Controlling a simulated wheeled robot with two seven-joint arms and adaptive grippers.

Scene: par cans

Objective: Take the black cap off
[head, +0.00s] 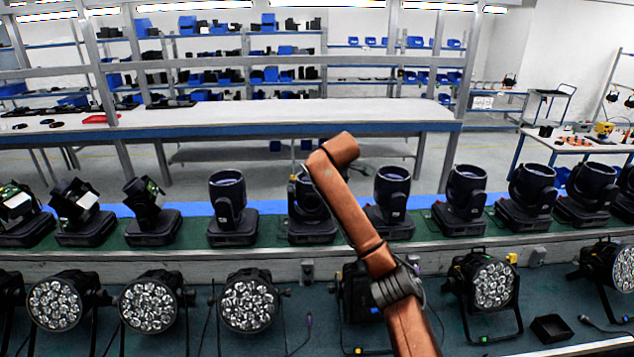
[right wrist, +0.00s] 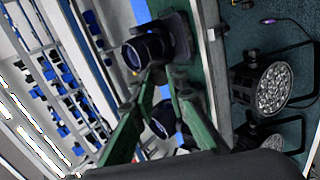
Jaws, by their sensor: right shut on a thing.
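A black moving-head lamp (head: 311,207) stands in the middle of the upper row, partly hidden by my copper-coloured right arm. In the right wrist view, the two green fingers of my right gripper (right wrist: 160,76) come together at the edge of a black lamp head (right wrist: 150,48). They are shut on a dark piece there, which I take to be the black cap. Its outline is hard to tell from the lamp head, and whether it still touches the lamp is unclear. In the head view my right gripper is mostly hidden behind the arm. My left gripper is not in view.
Similar lamps stand close on both sides, one at left (head: 228,205) and one at right (head: 391,200). Round LED par cans (head: 249,302) line the lower level in front. A long white workbench (head: 300,112) and shelves are behind. A small black box (head: 552,328) lies at lower right.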

